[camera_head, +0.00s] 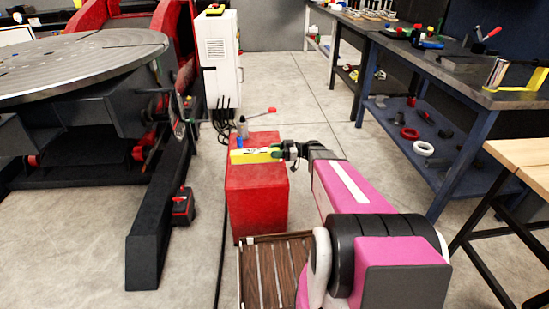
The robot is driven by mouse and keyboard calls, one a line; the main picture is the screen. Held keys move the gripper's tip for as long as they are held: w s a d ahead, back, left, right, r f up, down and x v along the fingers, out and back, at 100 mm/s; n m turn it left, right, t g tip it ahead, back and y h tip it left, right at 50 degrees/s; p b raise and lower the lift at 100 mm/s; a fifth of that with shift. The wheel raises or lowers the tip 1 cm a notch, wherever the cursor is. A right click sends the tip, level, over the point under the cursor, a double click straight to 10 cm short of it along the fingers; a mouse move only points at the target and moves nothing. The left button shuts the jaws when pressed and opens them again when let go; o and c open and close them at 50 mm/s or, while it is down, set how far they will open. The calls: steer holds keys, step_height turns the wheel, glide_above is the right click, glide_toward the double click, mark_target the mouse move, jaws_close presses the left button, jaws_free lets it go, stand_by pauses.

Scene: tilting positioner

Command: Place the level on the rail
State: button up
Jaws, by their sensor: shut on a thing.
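The level (250,156) is a yellow bar with a dark and white marking, seen over the top of a red box. My gripper (279,153) is shut on its right end. The level lies about flat, pointing left from the gripper. I cannot tell whether it touches the box top or hangs just above it. The gripper's fingertips are small and dark here, and partly hidden. I cannot make out for sure which part is the rail.
The tilting positioner's round table (75,62) is at left, beside a white cabinet (222,60). A blue-legged workbench (455,75) and wooden table (520,155) stand right.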

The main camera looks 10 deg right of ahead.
steer(key=s+d+r+m+t+h, duration=0.1)
steer(key=s+d+r+m+t, duration=0.1)
steer(key=r, duration=0.4)
steer(key=s+d+r+m+t+h, duration=0.1)
steer(key=s+d+r+m+t, duration=0.1)
steer(key=r, duration=0.4)
steer(key=s+d+r+m+t+h, duration=0.1)
steer(key=s+d+r+m+t, duration=0.1)
steer(key=s+r+t, duration=0.2)
step_height(320, 180, up, 2)
steer(key=shift+r+m+t, duration=0.2)
steer(key=shift+m+t, duration=0.2)
steer(key=shift+t, duration=0.6)
steer(key=shift+d, duration=0.1)
